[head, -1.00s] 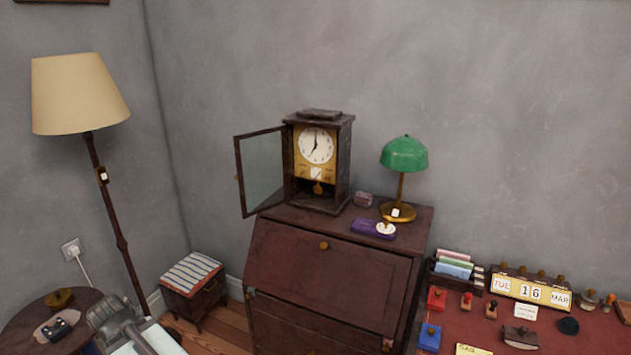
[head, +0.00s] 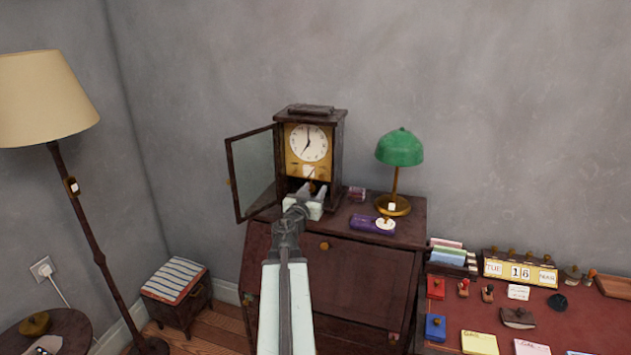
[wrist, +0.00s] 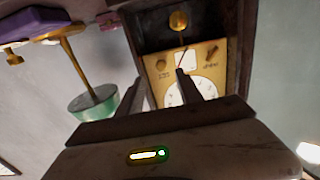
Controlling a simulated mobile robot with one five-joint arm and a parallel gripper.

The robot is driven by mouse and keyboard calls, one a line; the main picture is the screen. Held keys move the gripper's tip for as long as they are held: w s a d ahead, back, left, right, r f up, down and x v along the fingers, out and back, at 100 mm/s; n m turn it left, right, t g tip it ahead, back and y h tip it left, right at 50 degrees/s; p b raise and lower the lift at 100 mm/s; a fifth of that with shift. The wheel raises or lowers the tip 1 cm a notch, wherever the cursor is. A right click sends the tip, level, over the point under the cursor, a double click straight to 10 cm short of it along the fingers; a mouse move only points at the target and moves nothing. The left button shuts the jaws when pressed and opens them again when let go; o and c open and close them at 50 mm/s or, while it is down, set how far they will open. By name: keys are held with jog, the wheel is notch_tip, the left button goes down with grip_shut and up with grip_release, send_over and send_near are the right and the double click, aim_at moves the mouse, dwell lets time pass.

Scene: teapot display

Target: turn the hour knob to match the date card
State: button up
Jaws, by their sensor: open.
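The dark wooden clock (head: 336,160) stands on the bureau with its glass door (head: 252,172) swung open to the left. Its white dial (head: 309,143) reads about seven o'clock. In the upside-down wrist view, the brass plate has two small knobs, one at left (wrist: 161,65) and one at right (wrist: 211,52), with a white card (wrist: 187,59) between them. Their labels are too small to read. A calendar (head: 520,272) on the desk shows TUE, 16, MAR. My gripper (head: 311,187) is open and empty before the clock's lower front, apart from the knobs.
The open door bounds the clock's left side. Stamps and notes lie on the red desk (head: 590,325).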

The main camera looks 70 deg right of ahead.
aim_at(321, 178)
jog(key=d, duration=0.7)
jog(key=shift+w, duration=0.35)
grip_shut()
jog(key=shift+w, duration=0.1)
